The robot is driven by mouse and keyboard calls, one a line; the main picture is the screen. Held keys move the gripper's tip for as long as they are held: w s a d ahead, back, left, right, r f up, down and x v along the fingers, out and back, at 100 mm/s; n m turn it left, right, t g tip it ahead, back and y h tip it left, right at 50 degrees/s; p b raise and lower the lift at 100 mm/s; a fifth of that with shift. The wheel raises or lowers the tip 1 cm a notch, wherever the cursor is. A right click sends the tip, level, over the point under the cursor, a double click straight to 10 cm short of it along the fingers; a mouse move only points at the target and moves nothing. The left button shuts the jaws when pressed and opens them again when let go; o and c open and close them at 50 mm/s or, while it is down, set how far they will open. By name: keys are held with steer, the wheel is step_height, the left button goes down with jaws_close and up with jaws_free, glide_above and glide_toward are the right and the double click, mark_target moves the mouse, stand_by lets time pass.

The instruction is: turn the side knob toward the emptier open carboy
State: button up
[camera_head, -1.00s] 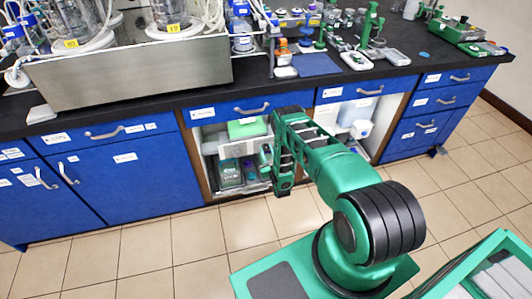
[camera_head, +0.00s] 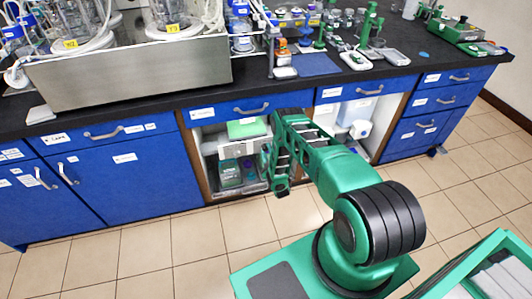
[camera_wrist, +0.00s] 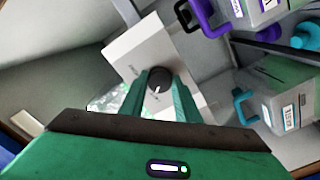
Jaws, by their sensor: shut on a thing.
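A dark round knob (camera_wrist: 158,80) with a small white mark sits on the face of a white box (camera_wrist: 125,52) in the wrist view. My gripper (camera_wrist: 160,76) is shut on the knob, one green finger on each side, hiding part of it. Right of the box, a carboy with a purple handle (camera_wrist: 262,12) is at the top edge and a carboy with a teal handle (camera_wrist: 282,105) lower down. I cannot tell their liquid levels. In the head view my gripper (camera_head: 272,178) reaches into the open cabinet, its fingertips unclear; small carboys (camera_head: 229,172) stand inside.
The cabinet walls (camera_wrist: 62,55) close in on the left of my gripper. Blue drawers (camera_head: 250,108) and a black benchtop (camera_head: 190,97) lie above the opening. The tiled floor (camera_head: 140,245) in front of the closed blue doors is clear.

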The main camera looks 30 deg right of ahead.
steer(key=shift+a+f+n, duration=0.1)
steer(key=shift+a+n, duration=0.1)
steer(key=shift+n, duration=0.4)
steer(key=o, duration=1)
steer(key=shift+o, duration=0.2)
steer(key=shift+d, duration=0.1)
steer(key=shift+s, duration=0.1)
steer(key=v, duration=1)
steer(key=shift+s, duration=0.3)
